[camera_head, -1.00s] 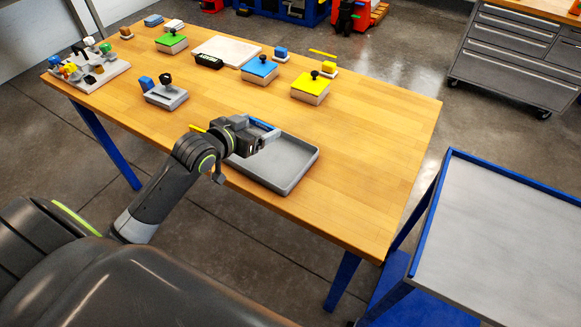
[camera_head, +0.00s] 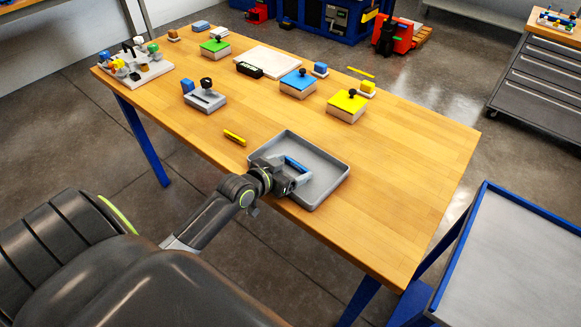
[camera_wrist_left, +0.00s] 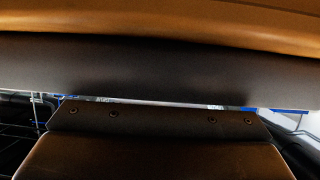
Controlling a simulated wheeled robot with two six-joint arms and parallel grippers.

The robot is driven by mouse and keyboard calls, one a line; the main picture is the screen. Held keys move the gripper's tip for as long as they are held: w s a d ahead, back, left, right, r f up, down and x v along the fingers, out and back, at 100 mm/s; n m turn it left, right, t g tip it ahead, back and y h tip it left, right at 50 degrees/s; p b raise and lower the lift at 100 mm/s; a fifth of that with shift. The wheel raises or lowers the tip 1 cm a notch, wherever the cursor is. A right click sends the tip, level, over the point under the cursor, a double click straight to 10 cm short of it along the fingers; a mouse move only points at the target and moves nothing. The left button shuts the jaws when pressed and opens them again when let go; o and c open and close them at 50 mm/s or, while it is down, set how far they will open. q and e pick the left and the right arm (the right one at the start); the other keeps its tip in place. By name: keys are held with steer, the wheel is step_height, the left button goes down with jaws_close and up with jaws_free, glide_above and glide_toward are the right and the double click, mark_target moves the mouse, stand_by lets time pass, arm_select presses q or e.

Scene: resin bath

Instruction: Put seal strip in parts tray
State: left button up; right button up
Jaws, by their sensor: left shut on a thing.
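The grey parts tray (camera_head: 329,187) lies near the front edge of the wooden table. My left gripper (camera_head: 296,174) is over the tray's inside, shut on a slim blue seal strip (camera_head: 297,164). Part of the strip is hidden by the gripper. I cannot tell whether the strip touches the tray floor. The left wrist view shows mostly dark and brown surfaces close up, and the strip is not clear there. My right gripper is not in view.
A yellow strip (camera_head: 235,137) lies left of the tray; another (camera_head: 361,72) lies at the back. Blue (camera_head: 298,83), yellow (camera_head: 346,106) and green (camera_head: 215,47) knobbed blocks stand behind. A grey fixture (camera_head: 205,100) stands further left. The table right of the tray is clear.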

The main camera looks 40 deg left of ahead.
arm_select(q)
steer(key=shift+f, duration=0.15)
steer(key=o, duration=0.9)
steer(key=shift+r, duration=0.25)
steer(key=shift+s+a, duration=0.1)
steer(key=shift+s, duration=0.3)
steer(key=v, duration=1.1)
steer(key=shift+s+r, duration=0.1)
